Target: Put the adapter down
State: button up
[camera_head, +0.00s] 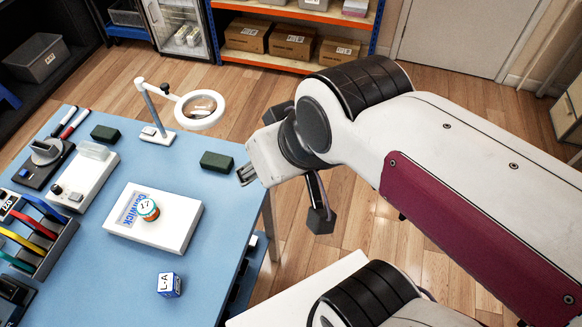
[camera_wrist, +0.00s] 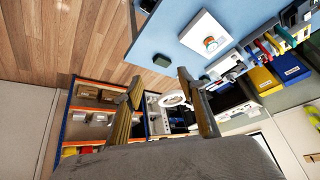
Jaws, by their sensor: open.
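No thing in view is clearly marked as the adapter. A small white and blue cube with the print L-A (camera_head: 169,285) rests on the blue table (camera_head: 100,300) near its front right. A small round jar-like item with an orange band (camera_head: 148,209) stands on a white box (camera_head: 180,226); it also shows in the wrist view (camera_wrist: 210,42). My gripper (camera_head: 246,175) is at the table's right edge, above and apart from these things. In the wrist view my gripper (camera_wrist: 160,84) has its two fingers spread with nothing held between them.
A magnifier lamp (camera_head: 200,110) stands at the back of the table. A dark green block (camera_head: 217,161) lies beside my gripper, and another (camera_head: 105,133) is further left. Devices and a rack of coloured items (camera_head: 40,235) fill the left side. The front middle is mostly clear.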

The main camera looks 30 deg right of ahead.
jog(key=shift+h, duration=0.6)
jog(key=s+d, duration=0.1)
jog(key=d, duration=0.1)
jog(key=s+d, duration=0.1)
jog(key=shift+s+d+f, duration=0.25)
jog(key=shift+s, duration=0.1)
dwell(0.4)
